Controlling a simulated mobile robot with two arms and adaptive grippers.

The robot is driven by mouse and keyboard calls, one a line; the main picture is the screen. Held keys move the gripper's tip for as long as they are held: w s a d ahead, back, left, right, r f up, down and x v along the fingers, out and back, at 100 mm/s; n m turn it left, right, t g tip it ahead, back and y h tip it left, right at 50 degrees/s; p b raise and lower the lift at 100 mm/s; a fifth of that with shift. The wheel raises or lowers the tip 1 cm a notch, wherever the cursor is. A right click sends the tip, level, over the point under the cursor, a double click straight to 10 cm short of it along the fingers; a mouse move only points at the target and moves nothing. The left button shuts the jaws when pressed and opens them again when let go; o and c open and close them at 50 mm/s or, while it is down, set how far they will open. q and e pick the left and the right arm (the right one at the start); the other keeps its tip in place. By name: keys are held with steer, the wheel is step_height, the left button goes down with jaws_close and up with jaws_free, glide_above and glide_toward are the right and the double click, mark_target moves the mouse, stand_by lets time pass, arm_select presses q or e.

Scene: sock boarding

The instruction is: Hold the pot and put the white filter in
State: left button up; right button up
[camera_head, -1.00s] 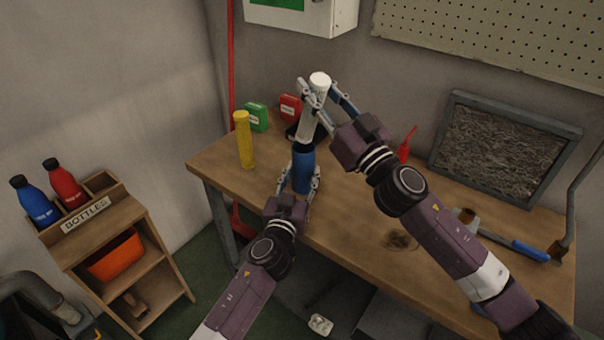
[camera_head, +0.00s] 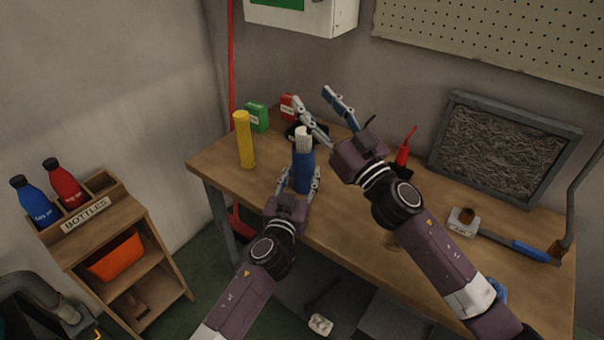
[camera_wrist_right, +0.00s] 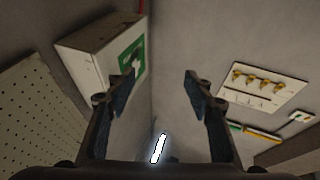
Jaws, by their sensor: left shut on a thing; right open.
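The blue pot (camera_head: 303,174) stands upright near the front edge of the workbench. My left gripper (camera_head: 299,180) is shut on it, one finger on each side. The white filter (camera_head: 303,140) sits upright in the pot's top, its upper part sticking out; how deep it goes is hidden. My right gripper (camera_head: 313,97) is open and empty, above and behind the pot, apart from the filter. Its spread fingers also show in the right wrist view (camera_wrist_right: 160,78), with nothing between them.
On the workbench (camera_head: 225,155), a yellow cylinder (camera_head: 244,140) stands left of the pot, with green (camera_head: 257,117) and red (camera_head: 288,106) boxes behind. A framed filter panel (camera_head: 500,150) and a blue-handled tool (camera_head: 528,249) are at right. A bottle shelf (camera_head: 115,235) stands left.

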steer(key=v, duration=1.1)
steer(key=shift+s+d, duration=0.25)
steer(key=shift+s, duration=0.05)
steer(key=shift+f, duration=0.2)
arm_select(q)
steer(key=o, duration=1.3)
steer(key=shift+s, duration=0.1)
steer(key=v, duration=1.2)
steer(key=shift+f, duration=0.1)
